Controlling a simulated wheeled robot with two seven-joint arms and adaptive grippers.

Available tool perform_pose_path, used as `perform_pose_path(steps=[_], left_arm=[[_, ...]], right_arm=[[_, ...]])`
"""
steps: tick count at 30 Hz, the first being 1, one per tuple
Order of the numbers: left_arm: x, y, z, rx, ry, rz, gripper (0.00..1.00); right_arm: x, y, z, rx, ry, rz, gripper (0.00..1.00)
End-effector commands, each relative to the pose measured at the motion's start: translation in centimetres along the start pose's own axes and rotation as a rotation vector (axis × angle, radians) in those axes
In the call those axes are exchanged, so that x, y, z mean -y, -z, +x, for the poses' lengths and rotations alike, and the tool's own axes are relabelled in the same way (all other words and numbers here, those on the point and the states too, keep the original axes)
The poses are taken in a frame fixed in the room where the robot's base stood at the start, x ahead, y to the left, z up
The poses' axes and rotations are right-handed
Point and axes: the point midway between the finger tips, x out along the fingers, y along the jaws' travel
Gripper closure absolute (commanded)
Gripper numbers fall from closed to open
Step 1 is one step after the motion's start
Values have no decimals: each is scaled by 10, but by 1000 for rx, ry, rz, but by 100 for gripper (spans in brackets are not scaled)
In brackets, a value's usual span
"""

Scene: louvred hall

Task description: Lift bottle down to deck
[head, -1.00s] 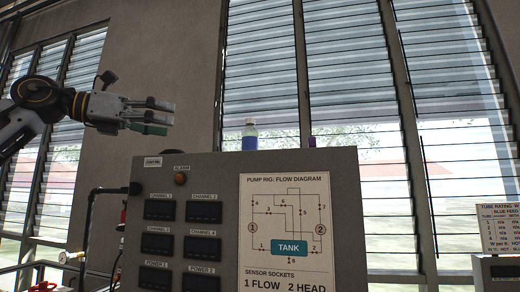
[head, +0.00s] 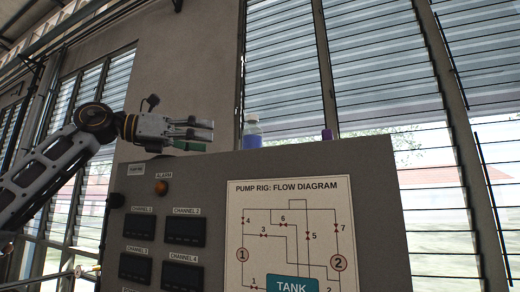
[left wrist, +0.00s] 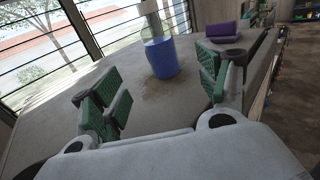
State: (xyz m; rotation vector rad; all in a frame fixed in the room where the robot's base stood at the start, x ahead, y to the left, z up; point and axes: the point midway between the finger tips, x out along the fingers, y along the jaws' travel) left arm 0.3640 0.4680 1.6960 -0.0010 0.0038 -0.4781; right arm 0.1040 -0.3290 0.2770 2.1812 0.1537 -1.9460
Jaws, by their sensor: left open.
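The bottle (head: 252,131) stands upright on top of the grey pump rig cabinet (head: 205,172). It has a blue lower part and a clear upper part, and its base is hidden by the cabinet edge in the head view. In the left wrist view the bottle (left wrist: 161,56) stands ahead, beyond and between my fingertips. My left gripper (head: 212,135) is open and empty, to the left of the bottle and apart from it. Its green-padded fingers (left wrist: 158,95) show spread in the left wrist view. My right gripper is not in view.
A purple object (left wrist: 232,31) lies on the cabinet top to the right of the bottle; a purple tip (head: 327,135) shows in the head view. Louvred windows (head: 300,70) stand behind. The cabinet front carries a flow diagram (head: 290,235) and channel displays.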

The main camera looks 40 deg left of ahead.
Motion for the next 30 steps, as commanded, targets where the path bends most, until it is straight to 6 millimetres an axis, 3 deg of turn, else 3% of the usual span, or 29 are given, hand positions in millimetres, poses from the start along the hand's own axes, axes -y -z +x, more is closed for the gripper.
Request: perform_pose_path(steps=[16, 30], left_arm=[[0, 0, 4, 0, 0, 0, 25], [0, -1, 48, -2, 0, 0, 25]], right_arm=[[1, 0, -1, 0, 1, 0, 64], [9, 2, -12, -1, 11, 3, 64]])
